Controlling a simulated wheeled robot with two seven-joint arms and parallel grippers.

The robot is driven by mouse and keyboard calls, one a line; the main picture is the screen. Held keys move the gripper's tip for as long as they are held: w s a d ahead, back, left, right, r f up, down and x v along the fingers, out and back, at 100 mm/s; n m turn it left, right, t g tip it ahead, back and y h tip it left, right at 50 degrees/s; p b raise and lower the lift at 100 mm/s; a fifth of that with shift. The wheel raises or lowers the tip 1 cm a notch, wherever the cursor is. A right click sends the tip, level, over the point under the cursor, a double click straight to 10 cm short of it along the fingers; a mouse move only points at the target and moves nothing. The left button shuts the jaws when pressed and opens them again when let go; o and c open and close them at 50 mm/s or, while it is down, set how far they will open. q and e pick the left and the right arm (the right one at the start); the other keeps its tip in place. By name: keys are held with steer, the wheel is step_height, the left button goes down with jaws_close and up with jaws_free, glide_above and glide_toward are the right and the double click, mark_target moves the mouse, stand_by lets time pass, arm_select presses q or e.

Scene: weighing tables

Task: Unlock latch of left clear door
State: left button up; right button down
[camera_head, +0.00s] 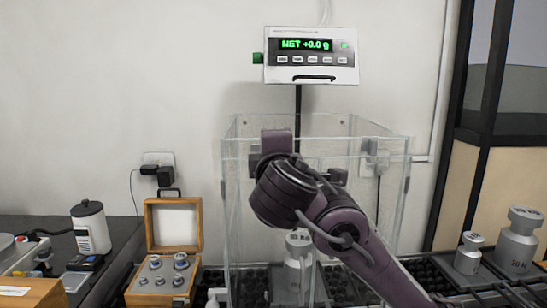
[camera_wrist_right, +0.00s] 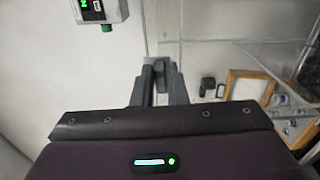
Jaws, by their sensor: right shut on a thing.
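The clear enclosure (camera_head: 232,200) stands on the dark table, and its clear panels and edges also show in the wrist view (camera_wrist_right: 262,41). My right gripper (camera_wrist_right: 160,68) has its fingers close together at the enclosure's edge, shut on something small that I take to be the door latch. The fingers hide most of it, so I cannot tell whether it is locked. In the head view my right arm comes in from the lower right and its wrist covers the upper middle of the enclosure, hiding the fingertips. My left gripper is not in view.
A display (camera_head: 311,56) reading NET +0.0 g hangs above the enclosure. A metal weight (camera_head: 299,262) stands inside or behind the clear panels. Large weights (camera_head: 518,243) stand at right.

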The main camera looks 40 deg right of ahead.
steer(key=shift+f, duration=0.1)
stand_by(0.3)
steer(key=c, duration=1.4)
jaws_free()
steer(key=shift+c, duration=0.2)
steer(key=v, duration=0.8)
steer(key=shift+d, duration=0.1)
